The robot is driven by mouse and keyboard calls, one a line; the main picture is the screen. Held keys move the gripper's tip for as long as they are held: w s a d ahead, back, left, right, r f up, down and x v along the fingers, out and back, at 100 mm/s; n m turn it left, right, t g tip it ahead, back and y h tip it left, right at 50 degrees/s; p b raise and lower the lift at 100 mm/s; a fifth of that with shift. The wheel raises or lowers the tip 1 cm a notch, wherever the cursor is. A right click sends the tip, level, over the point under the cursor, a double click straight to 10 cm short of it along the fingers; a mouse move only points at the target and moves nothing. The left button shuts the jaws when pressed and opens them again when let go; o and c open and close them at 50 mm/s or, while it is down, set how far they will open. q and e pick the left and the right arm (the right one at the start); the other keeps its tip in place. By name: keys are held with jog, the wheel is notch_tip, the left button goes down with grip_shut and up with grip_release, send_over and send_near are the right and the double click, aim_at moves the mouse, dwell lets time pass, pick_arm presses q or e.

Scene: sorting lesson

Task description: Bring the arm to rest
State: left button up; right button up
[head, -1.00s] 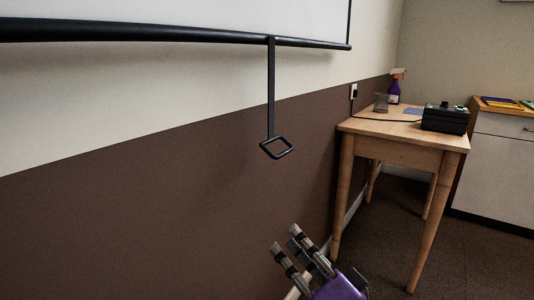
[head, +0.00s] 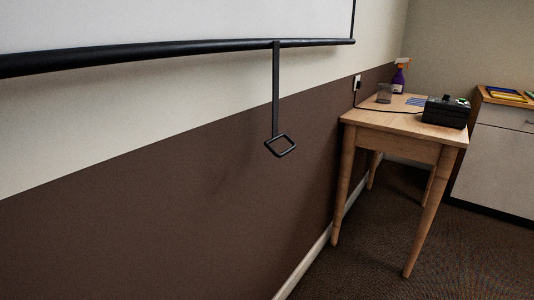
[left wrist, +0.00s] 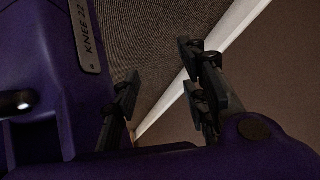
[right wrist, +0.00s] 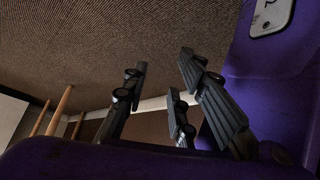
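Neither gripper shows in the head view. In the left wrist view my left gripper (left wrist: 160,68) has its dark fingers spread, with only floor and the pale baseboard seen between them. In the right wrist view my right gripper (right wrist: 162,72) also has its fingers apart and nothing between them. Purple parts of my own body show close beside the fingers in both wrist views.
A pull handle (head: 281,146) hangs on a strap from the screen's black bar (head: 180,53). A wooden table (head: 395,123) at right holds a black box (head: 446,112), a cup (head: 384,93) and a spray bottle (head: 398,80). A cabinet (head: 497,160) stands behind. Carpet (head: 370,265) is clear in front.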

jog(key=s+g, duration=0.1)
jog(key=s, duration=0.4)
pick_arm(q)
notch_tip(320, 180, up, 21)
jog(key=t+p, duration=0.1)
jog(key=p, duration=2.2)
pick_arm(e)
notch_tip(320, 180, up, 20)
jog(key=r+t, duration=0.1)
pick_arm(q)
jog(key=w+r+t+p, duration=0.1)
jog(key=w+r+p, duration=0.3)
jog(key=r+p, duration=0.3)
jog(key=w+d+r+t+p, duration=0.1)
jog(key=w+r+p, duration=0.3)
jog(key=r+p, duration=0.4)
jog(key=shift+r, duration=0.55)
pick_arm(e)
jog(key=w+r+t, duration=0.1)
jog(key=w+r, duration=0.3)
jog(key=r, duration=0.4)
jog(key=w+r+t, duration=0.1)
jog(key=w+r, duration=0.3)
jog(key=r, duration=0.4)
jog(key=shift+w+a+r+m, duration=0.15)
jog(key=shift+w+m, duration=0.15)
jog(key=shift+w, duration=0.05)
pick_arm(q)
jog(key=shift+w+r, duration=0.2)
jog(key=shift+w, duration=0.1)
